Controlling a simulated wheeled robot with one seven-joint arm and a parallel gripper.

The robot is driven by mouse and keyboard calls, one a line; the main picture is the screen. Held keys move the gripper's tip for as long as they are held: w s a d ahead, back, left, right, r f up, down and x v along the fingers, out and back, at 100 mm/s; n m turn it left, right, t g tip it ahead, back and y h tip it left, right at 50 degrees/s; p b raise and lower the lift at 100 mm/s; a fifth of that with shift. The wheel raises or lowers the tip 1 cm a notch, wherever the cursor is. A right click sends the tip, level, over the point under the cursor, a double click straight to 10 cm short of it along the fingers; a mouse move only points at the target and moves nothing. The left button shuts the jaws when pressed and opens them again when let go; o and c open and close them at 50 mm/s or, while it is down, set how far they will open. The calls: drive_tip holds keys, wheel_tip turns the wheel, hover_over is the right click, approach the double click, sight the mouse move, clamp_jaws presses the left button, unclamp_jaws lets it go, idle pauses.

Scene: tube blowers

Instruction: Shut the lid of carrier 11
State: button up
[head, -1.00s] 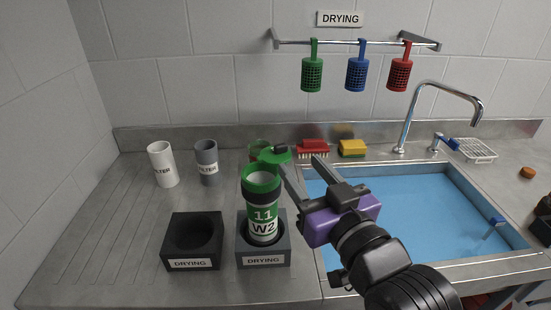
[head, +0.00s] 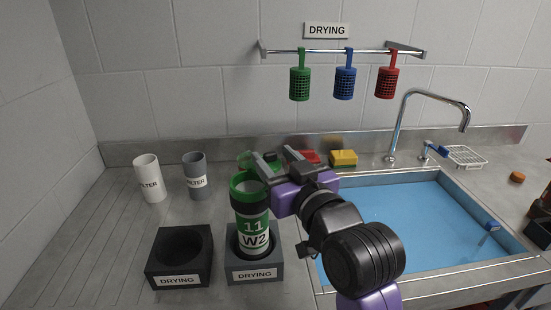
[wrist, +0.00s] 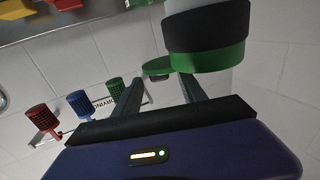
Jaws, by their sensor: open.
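Carrier 11 (head: 252,226), a tube with green bands and the labels 11 and W2, stands upright in the right-hand dark drying block (head: 254,268). Its top is open. In the wrist view the carrier (wrist: 210,48) appears upside down, with its green lid (wrist: 157,67) swung out beside the rim. In the head view the lid is largely hidden by my gripper. My gripper (head: 273,157) is open, above and just behind the carrier's rim. In the wrist view its fingers (wrist: 160,85) reach toward the lid, with nothing clearly held. Contact cannot be told.
An empty drying block (head: 179,258) stands to the left. White (head: 148,178) and grey (head: 196,177) filter tubes stand behind it. A green object (head: 245,157) lies behind the carrier. A yellow sponge (head: 343,158) and the blue sink (head: 400,225) are to the right.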

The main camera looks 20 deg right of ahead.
clamp_jaws()
